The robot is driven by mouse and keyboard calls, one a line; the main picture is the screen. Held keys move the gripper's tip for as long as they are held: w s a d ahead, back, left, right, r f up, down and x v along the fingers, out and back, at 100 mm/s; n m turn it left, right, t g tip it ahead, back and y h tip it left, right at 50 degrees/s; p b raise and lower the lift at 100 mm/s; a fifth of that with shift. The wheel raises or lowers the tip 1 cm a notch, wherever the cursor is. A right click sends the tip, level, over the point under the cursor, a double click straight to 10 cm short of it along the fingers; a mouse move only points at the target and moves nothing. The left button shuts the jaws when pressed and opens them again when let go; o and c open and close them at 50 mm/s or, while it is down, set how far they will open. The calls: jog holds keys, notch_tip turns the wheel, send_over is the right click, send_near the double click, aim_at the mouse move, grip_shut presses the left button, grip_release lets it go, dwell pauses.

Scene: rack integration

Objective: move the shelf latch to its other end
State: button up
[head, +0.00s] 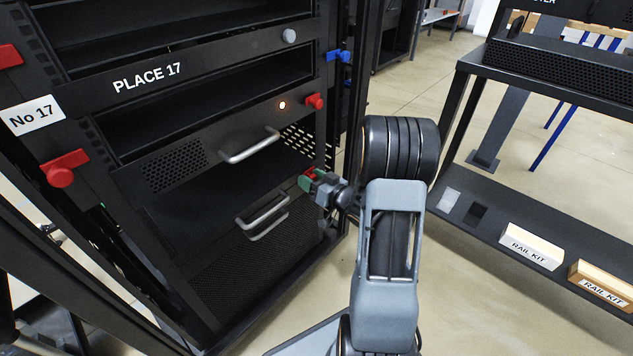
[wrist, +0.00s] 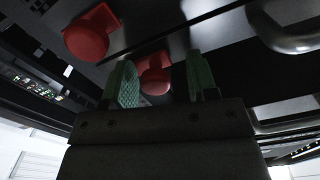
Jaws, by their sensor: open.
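My gripper (head: 307,178) is at the lower right of the open rack, beside its right post. Its green fingers stand apart in the wrist view (wrist: 160,72). A red knob (wrist: 153,78) shows in the gap between them, nearer the left finger; a bit of red (head: 310,171) also shows between the fingers in the head view. It is likely the shelf latch, but its slot and ends are hidden. I cannot tell whether a finger touches it. A second red knob (head: 315,101) sits higher on the right post and also shows in the wrist view (wrist: 90,32).
The rack holds pulled-out units with metal handles (head: 250,146) (head: 263,216) left of my gripper. A blue knob (head: 340,56) is higher on the right, and a red knob (head: 62,170) is on the left post. A shelf with rail kit boxes (head: 531,246) stands right, with floor between.

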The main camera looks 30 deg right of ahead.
jog(key=p+v, duration=0.3)
jog(key=v, duration=1)
jog(key=shift+s, duration=0.35)
jog(key=shift+d+r, duration=0.1)
jog(key=shift+r, duration=0.05)
jog(key=w+r+g+h+p, duration=0.3)
jog(key=r+h+p, duration=0.1)
jog(key=r+p, duration=0.6)
jog(key=w+r+g+h+p, duration=0.3)
jog(key=r+h+p, duration=0.35)
jog(key=r, duration=0.65)
jog(key=s+a+r+g+y+p, duration=0.2)
jog(key=s+a+r+g+p, duration=0.1)
jog(key=s+a+r+p, duration=0.3)
jog(key=s+a+r+g+y+p, duration=0.2)
jog(key=s+a+r+g+p, duration=0.2)
jog(key=s+a+r+p, duration=0.3)
jog(key=a+r+p, duration=0.2)
jog(key=a+r, duration=0.2)
jog(key=r, duration=0.2)
jog(key=shift+s+m, duration=0.3)
jog(key=shift+m, duration=0.1)
